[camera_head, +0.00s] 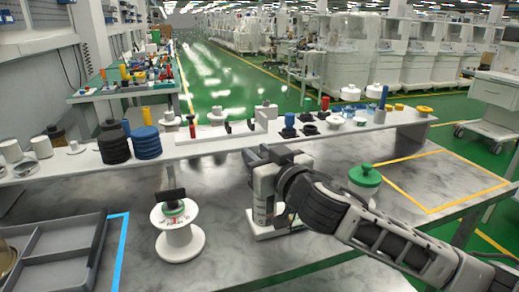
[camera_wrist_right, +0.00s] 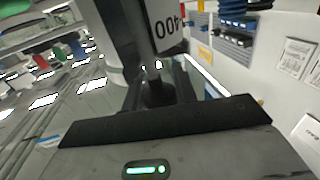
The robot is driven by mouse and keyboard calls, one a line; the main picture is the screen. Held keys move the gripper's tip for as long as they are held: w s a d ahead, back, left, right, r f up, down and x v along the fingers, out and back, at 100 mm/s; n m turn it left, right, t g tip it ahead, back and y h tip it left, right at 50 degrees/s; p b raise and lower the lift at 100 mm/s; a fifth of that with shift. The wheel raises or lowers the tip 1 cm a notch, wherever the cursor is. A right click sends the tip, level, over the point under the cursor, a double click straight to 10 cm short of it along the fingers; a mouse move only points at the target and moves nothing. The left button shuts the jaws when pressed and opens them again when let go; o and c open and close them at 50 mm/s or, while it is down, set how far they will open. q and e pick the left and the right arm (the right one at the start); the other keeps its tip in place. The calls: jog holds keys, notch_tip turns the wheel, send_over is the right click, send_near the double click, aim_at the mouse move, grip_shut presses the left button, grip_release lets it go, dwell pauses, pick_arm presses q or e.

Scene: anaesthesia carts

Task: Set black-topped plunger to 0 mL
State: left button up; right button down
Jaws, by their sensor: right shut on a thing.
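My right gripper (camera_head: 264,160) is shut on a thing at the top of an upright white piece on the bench. The gripper and wrist hide most of that piece; its white base (camera_head: 268,232) shows below. In the right wrist view, a dark knob (camera_wrist_right: 157,92) sits at the gripper, with a white label (camera_wrist_right: 166,25) reading "400" upside down beyond it. I cannot tell whether the knob is the black plunger top. To the left stands a white spool-shaped piece (camera_head: 179,241) with a black crossbar top (camera_head: 172,195). My left gripper is out of view.
A green-topped white piece (camera_head: 365,176) stands behind my right forearm. A grey divided tray (camera_head: 62,250) lies at left beside a blue tape line. A raised shelf (camera_head: 215,148) with black discs, knobs and small parts runs across the back. A yellow-taped area (camera_head: 440,185) at right is clear.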

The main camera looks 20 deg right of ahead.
jog(key=shift+f, duration=1.05)
jog(key=c, duration=1.1)
grip_release()
jog(key=shift+s, duration=0.1)
